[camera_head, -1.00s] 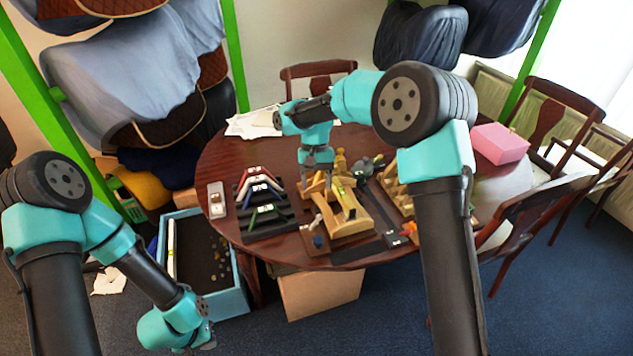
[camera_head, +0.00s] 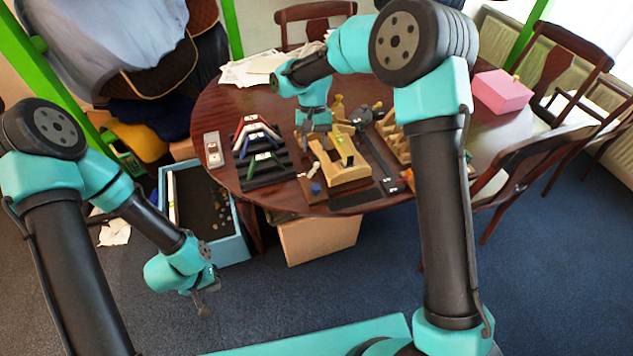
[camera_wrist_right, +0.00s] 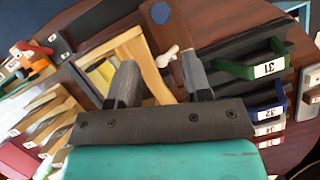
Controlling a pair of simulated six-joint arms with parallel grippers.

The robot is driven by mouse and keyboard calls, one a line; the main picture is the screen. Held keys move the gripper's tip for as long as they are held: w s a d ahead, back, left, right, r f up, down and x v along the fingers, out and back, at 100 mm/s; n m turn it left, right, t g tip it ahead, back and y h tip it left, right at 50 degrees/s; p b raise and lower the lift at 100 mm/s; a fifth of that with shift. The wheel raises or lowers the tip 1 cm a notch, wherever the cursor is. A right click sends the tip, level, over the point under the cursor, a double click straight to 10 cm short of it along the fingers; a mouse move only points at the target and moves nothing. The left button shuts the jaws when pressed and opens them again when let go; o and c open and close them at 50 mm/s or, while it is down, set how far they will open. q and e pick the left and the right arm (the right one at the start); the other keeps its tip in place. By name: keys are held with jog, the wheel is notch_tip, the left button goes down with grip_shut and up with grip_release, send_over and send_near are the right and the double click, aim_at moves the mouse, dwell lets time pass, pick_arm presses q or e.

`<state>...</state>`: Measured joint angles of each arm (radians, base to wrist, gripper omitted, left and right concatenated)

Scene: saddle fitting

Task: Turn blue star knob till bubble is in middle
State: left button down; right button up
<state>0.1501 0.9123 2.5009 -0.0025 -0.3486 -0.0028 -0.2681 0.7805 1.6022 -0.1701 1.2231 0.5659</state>
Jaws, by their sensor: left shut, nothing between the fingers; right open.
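The blue knob (camera_head: 316,188) sits on a small brown board at the near edge of the table, left of a light wooden frame (camera_head: 350,177). In the right wrist view the knob (camera_wrist_right: 160,13) is at the top, on the brown board beyond the fingers. No bubble can be made out. My right gripper (camera_wrist_right: 160,82) is open and empty, its fingers pointing toward the wooden frame and board. In the head view it is over the frame's back left side, its tips partly hidden. My left gripper (camera_head: 204,306) is shut and empty, hanging low before the table.
A small white peg (camera_wrist_right: 167,56) lies between my right fingers' line of view and the board. A black stepped rack (camera_head: 265,170) with coloured numbered handles stands to the left. A blue bin (camera_head: 240,245) is below the table. A pink box (camera_head: 502,92) stands at the right.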

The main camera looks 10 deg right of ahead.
aim_at(316, 186)
jog(key=x, duration=1.3)
jog(key=shift+f, duration=0.15)
jog(key=shift+w, duration=0.1)
jog(key=c, duration=0.6)
